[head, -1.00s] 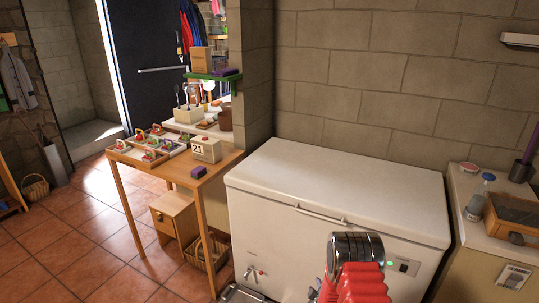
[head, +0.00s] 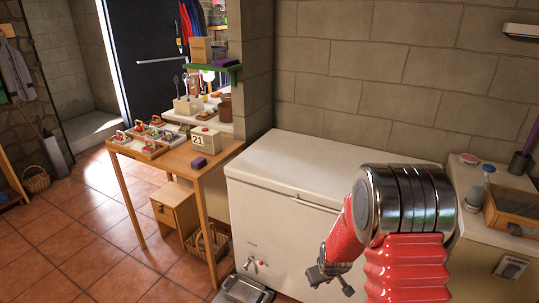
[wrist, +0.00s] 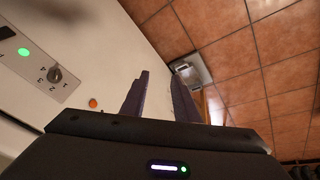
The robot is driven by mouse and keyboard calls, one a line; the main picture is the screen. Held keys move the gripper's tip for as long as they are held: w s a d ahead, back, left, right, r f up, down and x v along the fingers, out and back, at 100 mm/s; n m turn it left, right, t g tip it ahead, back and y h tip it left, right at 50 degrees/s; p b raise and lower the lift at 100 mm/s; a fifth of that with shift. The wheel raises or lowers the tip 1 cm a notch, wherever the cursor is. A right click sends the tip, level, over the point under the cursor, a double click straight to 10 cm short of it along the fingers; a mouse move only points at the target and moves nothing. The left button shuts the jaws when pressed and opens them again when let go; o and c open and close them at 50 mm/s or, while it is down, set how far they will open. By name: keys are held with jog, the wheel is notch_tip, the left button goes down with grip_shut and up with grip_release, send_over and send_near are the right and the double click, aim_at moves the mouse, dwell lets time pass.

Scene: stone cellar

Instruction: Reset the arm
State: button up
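My red arm rises at the lower right of the head view, with a shiny metal joint at its top. My gripper (head: 331,281) hangs low in front of the white chest freezer (head: 275,225). In the wrist view my gripper (wrist: 160,78) shows two dark fingers that stand apart with nothing between them. It points down along the freezer front (wrist: 100,65) toward the tiled floor. The gap between the fingers and the freezer front cannot be told.
A wooden table (head: 222,157) with small trays and a calendar box (head: 204,138) stands left of the freezer. A counter (head: 478,222) stands at right. The tiled floor (head: 80,230) at left is open.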

jog(key=s+a+r+m, duration=0.1)
jog(key=s+r+m, duration=0.1)
jog(key=s+r, duration=1.2)
jog(key=s+a+r+m+t, duration=0.1)
jog(key=s+r+m, duration=0.1)
jog(key=s+r, duration=1.2)
notch_tip(320, 180, up, 7)
jog(key=shift+s+r+t, duration=0.1)
jog(key=shift+s+t, duration=0.2)
jog(key=shift+s, duration=0.1)
